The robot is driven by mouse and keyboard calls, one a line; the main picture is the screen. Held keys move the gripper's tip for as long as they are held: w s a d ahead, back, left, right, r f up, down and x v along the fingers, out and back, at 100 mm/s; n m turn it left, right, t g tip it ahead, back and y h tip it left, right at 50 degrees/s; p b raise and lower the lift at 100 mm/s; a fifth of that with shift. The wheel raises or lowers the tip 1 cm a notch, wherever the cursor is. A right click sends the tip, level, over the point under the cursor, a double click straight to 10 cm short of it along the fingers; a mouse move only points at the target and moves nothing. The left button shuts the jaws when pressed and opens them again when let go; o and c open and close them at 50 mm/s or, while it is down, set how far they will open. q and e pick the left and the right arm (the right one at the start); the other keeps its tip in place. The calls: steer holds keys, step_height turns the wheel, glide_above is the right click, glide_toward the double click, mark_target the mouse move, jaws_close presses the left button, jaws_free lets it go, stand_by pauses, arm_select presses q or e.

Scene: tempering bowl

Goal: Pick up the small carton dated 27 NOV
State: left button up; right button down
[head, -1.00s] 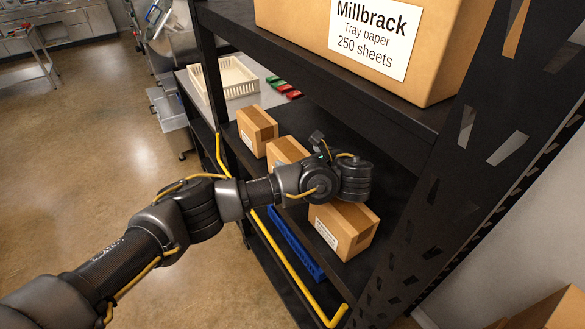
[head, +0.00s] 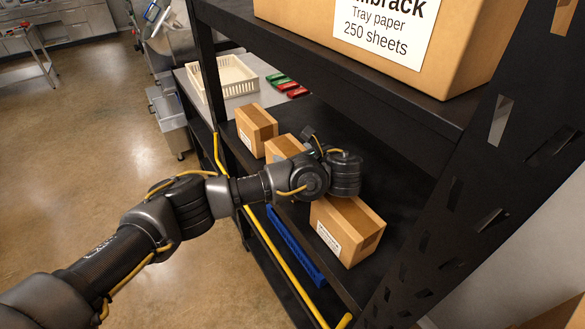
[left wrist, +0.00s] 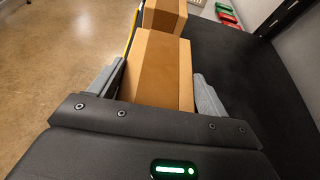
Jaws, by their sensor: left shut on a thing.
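Three small brown cartons stand in a row on the dark shelf (head: 385,205). My left gripper (left wrist: 159,68) has its grey fingers on either side of the middle carton (head: 284,147) and is shut on it; this carton fills the space between the fingers in the left wrist view (left wrist: 160,65). In the head view my wrist hides part of this carton and the fingers. The far carton (head: 257,125) stands just beyond it. The near carton (head: 350,228) has a white label whose print is too small to read. No date is legible on any carton. My right gripper is not in view.
A large Millbrack tray-paper box (head: 455,50) sits on the shelf above, close over the arm. A yellow bar (head: 270,252) and a blue edge (head: 295,245) run along the shelf front. A cream basket (head: 222,78) and red and green items (head: 288,86) lie beyond.

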arm_select(q)
steer(key=c, duration=0.4)
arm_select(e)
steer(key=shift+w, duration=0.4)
arm_select(q)
steer(key=shift+c, duration=0.2)
